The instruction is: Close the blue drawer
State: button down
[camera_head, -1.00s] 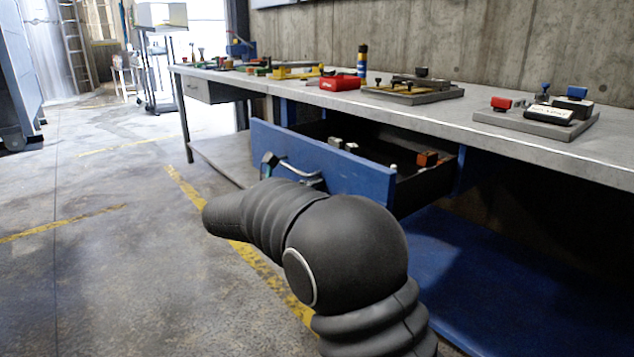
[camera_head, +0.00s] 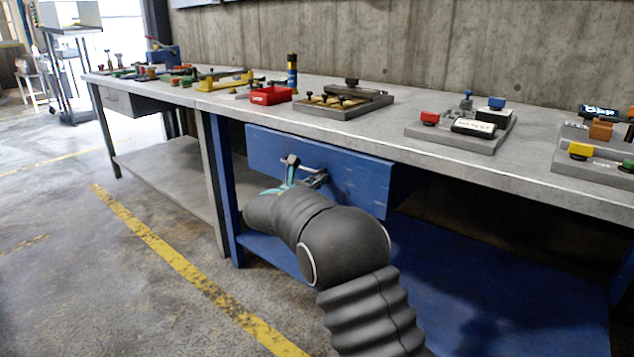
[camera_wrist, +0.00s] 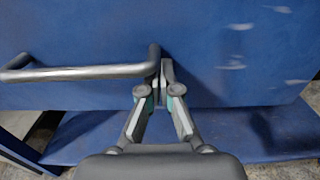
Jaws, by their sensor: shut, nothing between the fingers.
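The blue drawer (camera_head: 355,178) sits under the grey workbench in the head view. Its front is close to the bench frame and its inside no longer shows. Its front face fills much of the wrist view (camera_wrist: 230,50). A grey bar handle (camera_head: 310,172) is on the front; in the wrist view the handle (camera_wrist: 80,72) runs leftward from the fingers. My gripper (camera_wrist: 163,75) is shut and empty, its fingertips at the drawer front by the right end of the handle. I cannot tell whether they touch. In the head view my gripper (camera_head: 292,170) is partly hidden by my arm.
The workbench top (camera_head: 400,125) holds a red bin (camera_head: 270,96), a grey tray (camera_head: 343,105) and button panels (camera_head: 460,130). A blue lower shelf (camera_head: 480,285) lies below the drawer. Open floor with a yellow line (camera_head: 170,255) is at left.

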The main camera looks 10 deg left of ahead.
jog(key=x, duration=0.2)
jog(key=shift+w+d+r, duration=0.1)
jog(key=shift+w+d, duration=0.1)
jog(key=shift+d, duration=0.1)
dwell(0.3)
